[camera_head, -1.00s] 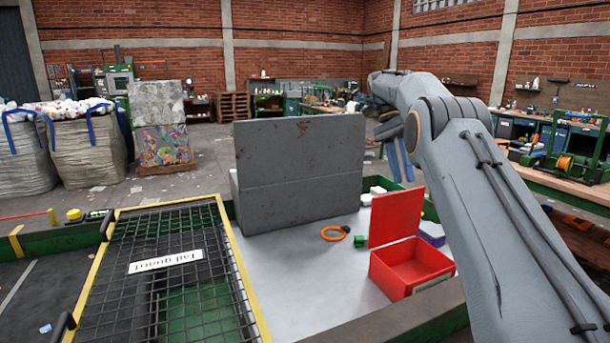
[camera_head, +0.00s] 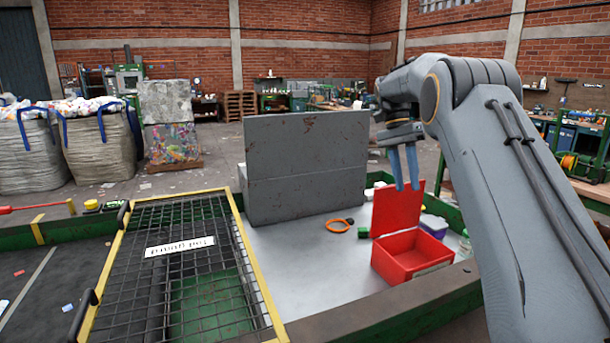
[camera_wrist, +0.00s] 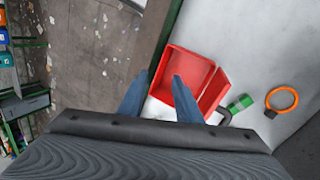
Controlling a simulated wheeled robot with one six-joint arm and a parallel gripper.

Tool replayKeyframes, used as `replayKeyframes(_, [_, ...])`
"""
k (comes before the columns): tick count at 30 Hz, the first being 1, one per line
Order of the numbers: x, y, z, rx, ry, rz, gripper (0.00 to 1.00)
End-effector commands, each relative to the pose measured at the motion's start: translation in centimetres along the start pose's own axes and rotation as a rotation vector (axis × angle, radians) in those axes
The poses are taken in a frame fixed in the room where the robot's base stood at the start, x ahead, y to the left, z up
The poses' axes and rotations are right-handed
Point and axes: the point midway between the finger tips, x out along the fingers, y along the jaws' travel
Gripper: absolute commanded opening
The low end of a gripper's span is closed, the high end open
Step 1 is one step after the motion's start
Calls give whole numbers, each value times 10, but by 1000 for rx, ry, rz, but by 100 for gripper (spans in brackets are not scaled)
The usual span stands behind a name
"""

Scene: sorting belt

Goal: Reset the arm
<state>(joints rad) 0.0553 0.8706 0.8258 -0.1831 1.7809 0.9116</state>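My arm reaches up along the right of the head view, and my gripper (camera_head: 406,187) hangs from its far end with the blue fingers pointing down. The fingers are apart with nothing between them. In the wrist view, my gripper (camera_wrist: 160,84) shows both fingertips with a gap between them. In the head view the fingers overlap the raised lid of the red box (camera_head: 388,262). The box's inside looks empty. In the wrist view the red box (camera_wrist: 185,62) lies beyond and around the right fingertip, apparently below it.
A metal table (camera_head: 300,290) holds an orange ring (camera_head: 338,226), a green piece (camera_head: 361,241) and a purple tub (camera_head: 434,226). A grey panel (camera_head: 305,160) stands at its back. A yellow-framed mesh guard (camera_head: 190,217) is at left. Workbenches stand far behind.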

Motion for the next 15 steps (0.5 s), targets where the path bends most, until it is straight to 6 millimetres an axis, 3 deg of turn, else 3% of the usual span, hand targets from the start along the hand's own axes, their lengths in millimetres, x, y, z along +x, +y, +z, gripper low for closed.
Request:
replayKeyframes(8, [38, 1, 30, -220, 41, -89, 31])
replayKeyframes(15, [94, 18, 78, -454, 101, -190, 31])
